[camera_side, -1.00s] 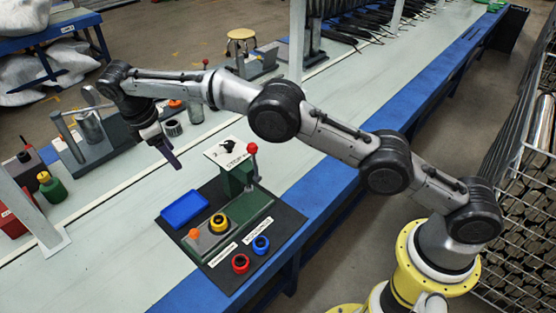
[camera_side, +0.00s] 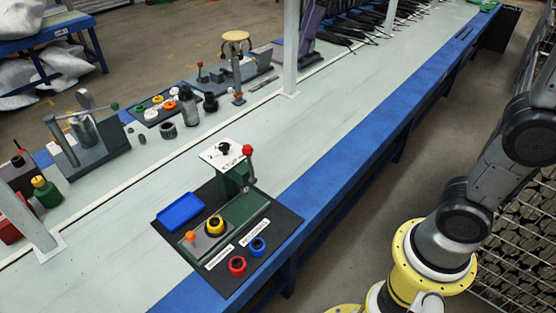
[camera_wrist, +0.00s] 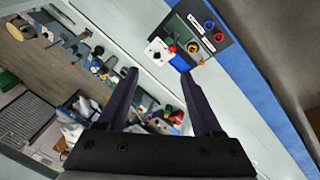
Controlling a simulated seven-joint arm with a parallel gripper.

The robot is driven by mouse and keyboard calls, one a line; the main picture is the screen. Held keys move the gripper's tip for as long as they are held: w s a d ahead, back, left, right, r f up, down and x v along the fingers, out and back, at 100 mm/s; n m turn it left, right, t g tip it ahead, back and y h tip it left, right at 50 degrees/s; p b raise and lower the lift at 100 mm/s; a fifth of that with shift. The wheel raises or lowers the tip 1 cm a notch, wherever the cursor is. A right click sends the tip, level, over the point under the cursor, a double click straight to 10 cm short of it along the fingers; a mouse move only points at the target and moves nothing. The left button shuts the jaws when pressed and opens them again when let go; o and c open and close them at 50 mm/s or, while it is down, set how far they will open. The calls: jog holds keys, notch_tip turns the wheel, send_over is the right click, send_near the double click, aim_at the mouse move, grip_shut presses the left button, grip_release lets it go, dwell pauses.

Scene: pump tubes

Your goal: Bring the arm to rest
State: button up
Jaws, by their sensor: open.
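My gripper (camera_wrist: 158,82) shows in the wrist view with its two dark fingers spread apart and nothing between them. It is high above the bench, and it is out of frame in the side view. In the side view, only my lower arm links show at the right edge. The green pump fixture (camera_side: 243,207) stands on a dark mat (camera_side: 283,222) on the bench. A yellow ring (camera_side: 214,226) sits on the fixture. A red ring (camera_side: 237,265) and a blue ring (camera_side: 258,246) lie on the mat.
A blue tray (camera_side: 180,211) lies on the mat's left part. Other fixtures, such as a grey one (camera_side: 90,140), and bottles line the bench's far side. White posts (camera_side: 291,50) rise from the bench. A wire crate (camera_side: 510,215) stands at the right. The bench's middle strip is clear.

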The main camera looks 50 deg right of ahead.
jog(key=s+d+f+m+t, duration=0.1)
jog(key=s+f+m, duration=0.15)
jog(key=s, duration=0.35)
jog(key=s+d+f+m, duration=0.1)
jog(key=s+d+f, duration=0.15)
jog(key=s, duration=0.45)
jog(key=s+a+f+m+y, duration=0.1)
jog(key=s+f+m, duration=0.3)
jog(key=f, duration=0.6)
jog(key=shift+s+a+f, duration=0.25)
jog(key=shift+s+a, duration=0.2)
jog(key=shift+s, duration=0.25)
